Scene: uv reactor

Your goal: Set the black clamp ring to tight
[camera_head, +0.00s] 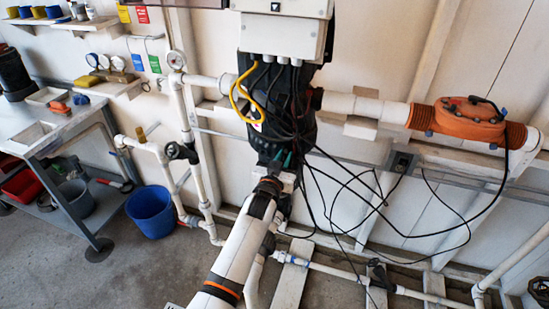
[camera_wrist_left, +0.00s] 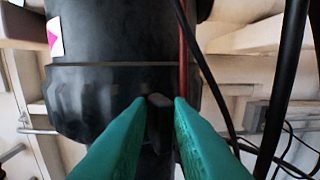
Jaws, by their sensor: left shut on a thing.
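The black clamp ring (camera_wrist_left: 95,95) wraps around the black reactor housing (camera_wrist_left: 115,35) in the left wrist view. A small dark lug (camera_wrist_left: 158,118) sticks out from the ring. My left gripper (camera_wrist_left: 160,108) has its green fingers on either side of this lug and is shut on it. In the head view the left gripper (camera_head: 283,160) reaches up to the lower part of the black housing (camera_head: 288,132). The ring is hard to make out there behind cables and gripper. A white label with a pink arrow (camera_wrist_left: 54,38) sits above the ring. My right gripper is not in view.
Loose black cables (camera_head: 345,190) hang around the housing and to its right. An orange pipe unit (camera_head: 468,122) is on the wall at right. White pipes (camera_head: 190,150) run at left, beside a blue bucket (camera_head: 151,211) and a grey bench (camera_head: 45,130).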

